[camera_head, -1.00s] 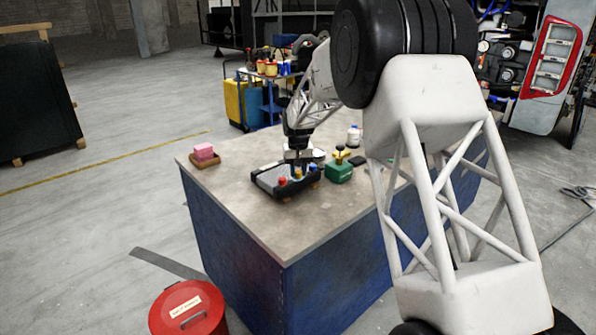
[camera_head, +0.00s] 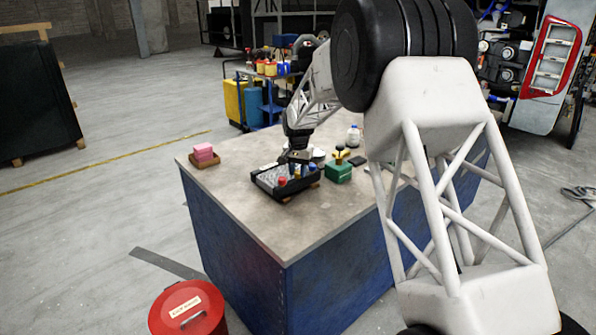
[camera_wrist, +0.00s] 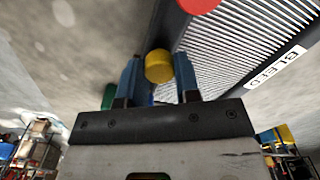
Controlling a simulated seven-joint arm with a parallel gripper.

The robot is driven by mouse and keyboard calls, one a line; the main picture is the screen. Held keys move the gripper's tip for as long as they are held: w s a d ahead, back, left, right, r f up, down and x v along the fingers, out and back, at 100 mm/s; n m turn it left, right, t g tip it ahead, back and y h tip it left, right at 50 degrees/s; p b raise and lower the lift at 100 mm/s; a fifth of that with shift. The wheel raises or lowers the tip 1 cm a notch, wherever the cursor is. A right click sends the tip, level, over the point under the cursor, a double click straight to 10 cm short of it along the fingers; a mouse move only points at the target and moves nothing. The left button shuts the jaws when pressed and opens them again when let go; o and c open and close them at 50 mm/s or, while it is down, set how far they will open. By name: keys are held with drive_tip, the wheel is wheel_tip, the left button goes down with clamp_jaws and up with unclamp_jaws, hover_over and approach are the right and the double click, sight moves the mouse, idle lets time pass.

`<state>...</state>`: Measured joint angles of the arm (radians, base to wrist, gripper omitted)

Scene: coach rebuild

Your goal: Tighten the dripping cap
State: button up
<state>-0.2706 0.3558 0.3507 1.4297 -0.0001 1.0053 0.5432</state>
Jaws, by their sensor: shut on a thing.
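A black radiator-like unit with a finned metal face (camera_head: 268,178) lies on the workbench. It also fills the upper right of the wrist view (camera_wrist: 240,50), with a label reading "BLEED". A red cap (camera_head: 282,181) sits at its near edge, and it shows at the top of the wrist view (camera_wrist: 198,4). A yellow cap (camera_wrist: 158,66) sits on the unit's dark edge. My gripper (camera_wrist: 158,72) has its two blue fingers shut on the yellow cap, one on each side. In the head view my gripper (camera_head: 297,168) points down at the unit. No drip is visible.
A green box (camera_head: 338,173) stands close right of the unit. A white bottle (camera_head: 354,136) is behind it. A pink block in a brown tray (camera_head: 205,156) is at the left back corner. The bench's front left (camera_head: 235,200) is clear. A red bin (camera_head: 188,310) stands on the floor.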

sight(298, 172)
drive_tip(key=o, duration=0.9)
drive_tip(key=shift+r, duration=0.15)
drive_tip(key=shift+r, duration=3.8)
drive_tip(key=shift+s, duration=0.1)
